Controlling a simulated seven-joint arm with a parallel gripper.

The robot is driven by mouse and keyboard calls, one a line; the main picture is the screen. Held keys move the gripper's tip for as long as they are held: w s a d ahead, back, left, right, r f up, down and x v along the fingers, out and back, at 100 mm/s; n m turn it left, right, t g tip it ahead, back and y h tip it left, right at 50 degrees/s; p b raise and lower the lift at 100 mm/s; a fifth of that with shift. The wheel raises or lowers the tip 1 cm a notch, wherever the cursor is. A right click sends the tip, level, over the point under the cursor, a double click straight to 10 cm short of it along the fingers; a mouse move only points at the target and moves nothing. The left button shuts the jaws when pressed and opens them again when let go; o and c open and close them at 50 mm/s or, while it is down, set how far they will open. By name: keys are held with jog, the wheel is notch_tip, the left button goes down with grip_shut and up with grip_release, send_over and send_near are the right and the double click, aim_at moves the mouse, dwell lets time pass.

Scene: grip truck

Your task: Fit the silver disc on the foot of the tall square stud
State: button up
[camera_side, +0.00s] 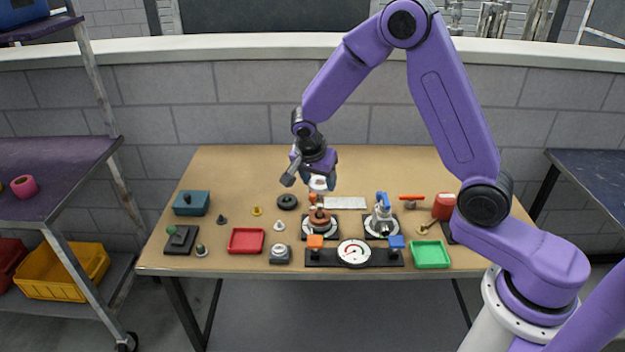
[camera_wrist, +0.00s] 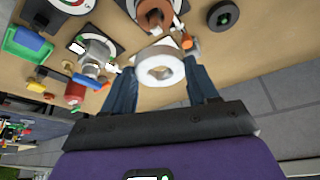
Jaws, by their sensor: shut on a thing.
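My gripper (camera_side: 318,179) is above the back middle of the table, shut on a pale silver disc (camera_side: 318,185). In the wrist view the disc (camera_wrist: 161,54) is a thick ring with a centre hole, held between the two dark fingers of my gripper (camera_wrist: 160,72). Below and in front of it is a copper-coloured part (camera_side: 319,217) on a dark-edged plate, also at the top of the wrist view (camera_wrist: 153,12). A small orange piece (camera_wrist: 189,42) shows just beyond the disc. I cannot make out for certain which upright is the tall square stud; its foot is not clear.
A blue-handled valve (camera_side: 382,215) stands right of the copper part. A black ring (camera_side: 287,202) lies to the left. A gauge bar (camera_side: 354,254), red tray (camera_side: 246,241) and green tray (camera_side: 430,254) line the front. The back left of the table is clear.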

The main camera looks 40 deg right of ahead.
aim_at(319, 208)
jog(key=shift+f, duration=2.45)
jog(key=shift+f, duration=2.2)
dwell(0.9)
jog(key=o, duration=1.4)
notch_tip(319, 208, up, 8)
jog(key=shift+f, duration=0.25)
